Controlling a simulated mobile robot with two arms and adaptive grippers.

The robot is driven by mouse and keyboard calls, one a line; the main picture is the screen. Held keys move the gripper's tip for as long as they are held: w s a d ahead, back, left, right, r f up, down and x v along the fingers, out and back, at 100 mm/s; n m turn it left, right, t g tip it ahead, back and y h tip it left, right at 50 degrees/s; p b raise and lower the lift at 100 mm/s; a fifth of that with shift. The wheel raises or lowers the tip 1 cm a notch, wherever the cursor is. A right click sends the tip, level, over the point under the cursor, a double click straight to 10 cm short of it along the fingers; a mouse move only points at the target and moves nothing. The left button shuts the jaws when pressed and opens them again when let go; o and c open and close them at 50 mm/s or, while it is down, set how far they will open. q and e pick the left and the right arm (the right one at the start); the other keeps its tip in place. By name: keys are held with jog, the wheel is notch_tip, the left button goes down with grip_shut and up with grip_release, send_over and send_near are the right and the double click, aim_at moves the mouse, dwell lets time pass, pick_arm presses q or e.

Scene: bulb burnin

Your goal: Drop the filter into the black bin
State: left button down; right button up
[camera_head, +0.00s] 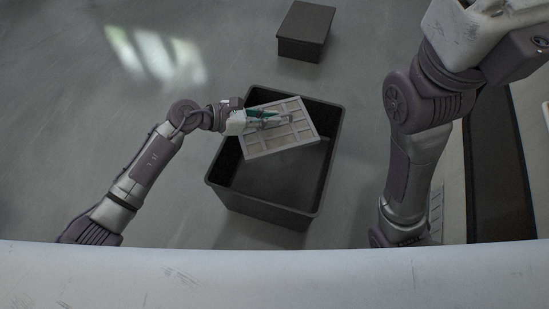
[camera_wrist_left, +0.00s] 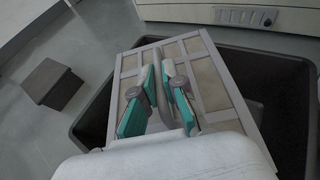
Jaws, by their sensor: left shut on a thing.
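The filter (camera_head: 281,137) is a flat panel with a pale grey frame and beige cells. In the head view it is over the upper part of the open black bin (camera_head: 322,190), slightly tilted. My left gripper (camera_head: 268,117), with green finger pads, is shut on the filter. In the left wrist view the fingers (camera_wrist_left: 168,85) grip a bar of the filter (camera_wrist_left: 212,88), and the bin's dark wall (camera_wrist_left: 92,118) shows around it. The filter hides part of the bin's inside; the visible floor of the bin looks empty. My right gripper is out of view.
A small dark box (camera_head: 304,32) stands on the grey floor above the bin; it also shows in the left wrist view (camera_wrist_left: 53,83). Open floor lies left of the bin.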

pick_arm(q)
jog(key=c, duration=1.2)
grip_release()
jog(key=v, duration=1.2)
